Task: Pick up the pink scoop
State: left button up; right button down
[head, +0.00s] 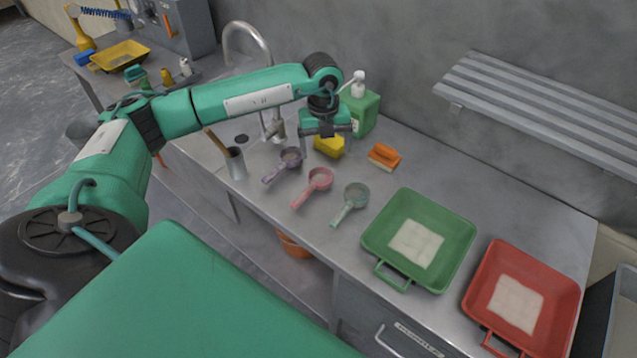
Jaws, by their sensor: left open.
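The pink scoop (318,180) lies on the grey metal counter, its round bowl toward the back and its handle pointing to the front left. A purple scoop (290,157) lies to its left and a pale green scoop (354,195) to its right. My left gripper (327,148) is open and empty. It points down above the counter, behind the pink scoop in the picture and in front of the yellow sponge and green bottle. It appears apart from the scoop. My right gripper is not in view.
A green tub (455,236) and a red tub (565,298) stand to the right, each holding pale material. A soap bottle (363,108), yellow sponge (331,146) and orange brush (384,156) sit behind. A metal cup (236,164) and a tap (246,28) are left. A slatted shelf (545,105) juts from the wall.

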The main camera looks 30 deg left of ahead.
pick_arm(q)
jog(key=a, duration=0.2)
jog(key=p, duration=0.2)
send_over(321, 178)
jog(key=shift+y, duration=0.3)
jog(key=f, duration=0.7)
jog(key=shift+s+a+f, duration=0.1)
jog(key=shift+s+f, duration=0.1)
jog(key=shift+f, duration=0.15)
jog(key=f+p, duration=0.3)
jog(key=f, duration=0.2)
jog(key=shift+w+f, duration=0.1)
jog(key=shift+w, duration=0.1)
jog(key=shift+f, duration=0.25)
jog(key=c, duration=1.1)
jog(key=shift+c, duration=0.2)
